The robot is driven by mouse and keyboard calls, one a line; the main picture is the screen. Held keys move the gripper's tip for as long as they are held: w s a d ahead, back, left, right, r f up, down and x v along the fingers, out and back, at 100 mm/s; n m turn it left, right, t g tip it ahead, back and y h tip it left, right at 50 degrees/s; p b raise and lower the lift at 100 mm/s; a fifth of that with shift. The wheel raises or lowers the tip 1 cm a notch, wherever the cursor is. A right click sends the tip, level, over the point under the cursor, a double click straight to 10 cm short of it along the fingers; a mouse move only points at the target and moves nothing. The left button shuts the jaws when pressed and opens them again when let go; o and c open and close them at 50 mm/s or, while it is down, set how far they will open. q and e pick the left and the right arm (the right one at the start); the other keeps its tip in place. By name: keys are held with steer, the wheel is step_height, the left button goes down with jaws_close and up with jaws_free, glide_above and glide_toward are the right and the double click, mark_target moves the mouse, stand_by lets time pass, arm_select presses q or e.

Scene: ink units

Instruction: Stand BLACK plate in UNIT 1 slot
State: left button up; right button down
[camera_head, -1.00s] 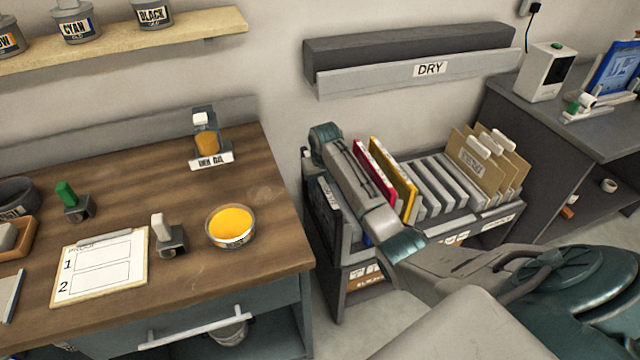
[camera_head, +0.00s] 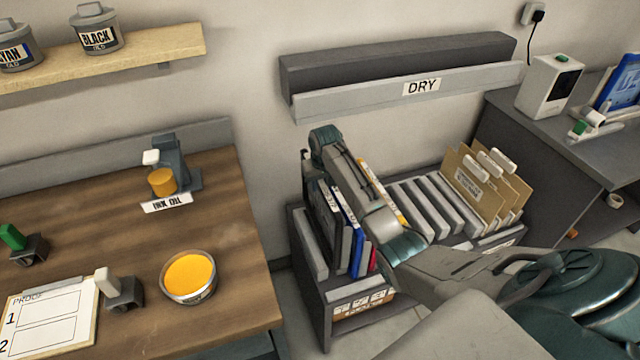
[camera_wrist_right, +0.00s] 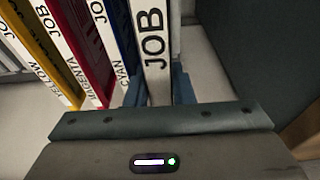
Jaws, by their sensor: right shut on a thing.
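A black-faced plate (camera_head: 326,212) stands upright at the left end of the plates in the rack, beside a blue-faced one. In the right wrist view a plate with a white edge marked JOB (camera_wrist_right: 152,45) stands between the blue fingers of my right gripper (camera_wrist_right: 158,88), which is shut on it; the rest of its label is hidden. By its place beside the cyan plate, it appears to be the black plate. In the head view my right arm hides most of the gripper. UNIT 1 and its slot are not visible. My left gripper is not in view.
Cyan (camera_wrist_right: 122,60), magenta (camera_wrist_right: 92,60) and yellow (camera_wrist_right: 45,60) plates stand close beside the held one. The rack (camera_head: 312,285) also holds grey dividers and cardboard folders (camera_head: 470,180). A wooden table (camera_head: 230,235) with an ink bowl (camera_head: 189,275) stands left. The DRY shelf (camera_head: 400,90) is above.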

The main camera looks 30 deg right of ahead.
steer(key=shift+w+d, duration=0.15)
steer(key=shift+d, duration=0.05)
steer(key=b, duration=0.1)
steer(key=f+b, duration=0.2)
steer(key=shift+s+a, duration=0.25)
steer(key=shift+a, duration=0.05)
arm_select(q)
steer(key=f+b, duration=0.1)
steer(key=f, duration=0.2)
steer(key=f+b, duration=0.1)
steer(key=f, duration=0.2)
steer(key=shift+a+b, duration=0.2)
steer(key=shift+b, duration=0.2)
arm_select(e)
step_height(320, 180, down, 8)
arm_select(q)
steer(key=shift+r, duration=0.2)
arm_select(e)
steer(key=shift+d+f, duration=0.1)
steer(key=shift+f, duration=0.15)
steer(key=c, duration=1.2)
jaws_free()
steer(key=shift+w, duration=0.1)
steer(key=shift+o, duration=0.2)
